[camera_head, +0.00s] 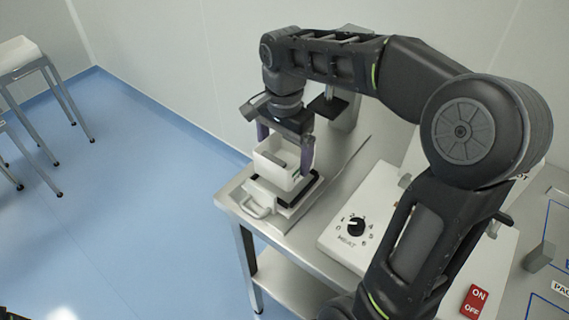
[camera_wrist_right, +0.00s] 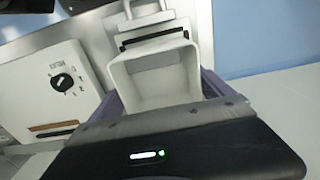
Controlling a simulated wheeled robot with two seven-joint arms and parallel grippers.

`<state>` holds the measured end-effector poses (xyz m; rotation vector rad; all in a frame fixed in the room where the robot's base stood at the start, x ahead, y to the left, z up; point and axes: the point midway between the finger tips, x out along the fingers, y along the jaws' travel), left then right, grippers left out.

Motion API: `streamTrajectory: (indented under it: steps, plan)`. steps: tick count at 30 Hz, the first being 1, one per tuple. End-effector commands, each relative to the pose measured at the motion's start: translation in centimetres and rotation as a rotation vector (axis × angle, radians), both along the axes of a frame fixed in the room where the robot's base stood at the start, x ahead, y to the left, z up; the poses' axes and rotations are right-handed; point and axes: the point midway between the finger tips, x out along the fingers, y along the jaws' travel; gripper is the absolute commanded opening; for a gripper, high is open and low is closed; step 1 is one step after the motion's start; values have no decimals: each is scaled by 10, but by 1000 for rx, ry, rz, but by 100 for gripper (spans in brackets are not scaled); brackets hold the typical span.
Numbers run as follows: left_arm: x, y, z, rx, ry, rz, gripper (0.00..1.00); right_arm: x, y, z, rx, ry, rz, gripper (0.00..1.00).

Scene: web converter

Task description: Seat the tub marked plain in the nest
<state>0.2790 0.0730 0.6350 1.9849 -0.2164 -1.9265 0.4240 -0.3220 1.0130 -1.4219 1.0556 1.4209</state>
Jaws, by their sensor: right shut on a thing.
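My right gripper (camera_head: 283,155) is shut on a small white open-topped tub (camera_head: 270,172), with one purple finger on each side of it. A small green mark shows on the tub's side, but I cannot read it. The tub is above a black-rimmed nest (camera_head: 312,190) on a pale sliding base with a loop handle (camera_head: 258,208). I cannot tell if the tub touches the nest. In the right wrist view the tub (camera_wrist_right: 188,82) is between the fingers, and the nest's dark edge (camera_wrist_right: 152,38) shows beyond it. My left gripper is not in view.
The steel table (camera_head: 222,200) has its left edge close to the handle. A white panel with a HEAT dial (camera_head: 355,226) stands right of the nest. A red ON/OFF switch (camera_head: 475,302) is at lower right. A dark plate on a post (camera_head: 328,105) stands behind the gripper.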

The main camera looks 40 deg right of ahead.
Motion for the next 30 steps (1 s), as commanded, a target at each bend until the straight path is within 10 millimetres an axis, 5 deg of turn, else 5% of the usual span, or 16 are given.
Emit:
streamTrajectory:
  steps: [9, 20, 21, 24, 30]
  plan:
    - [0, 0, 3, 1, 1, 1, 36, -1, 0, -36, 0, 2, -1, 49]
    - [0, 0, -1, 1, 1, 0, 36, -1, 0, -40, 1, 1, 0, 49]
    - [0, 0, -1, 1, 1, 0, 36, -1, 0, -40, 1, 1, -1, 91]
    - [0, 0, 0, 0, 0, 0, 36, -1, 0, -39, 1, 1, 0, 99]
    - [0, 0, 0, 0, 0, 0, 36, -1, 0, -39, 1, 1, 0, 100]
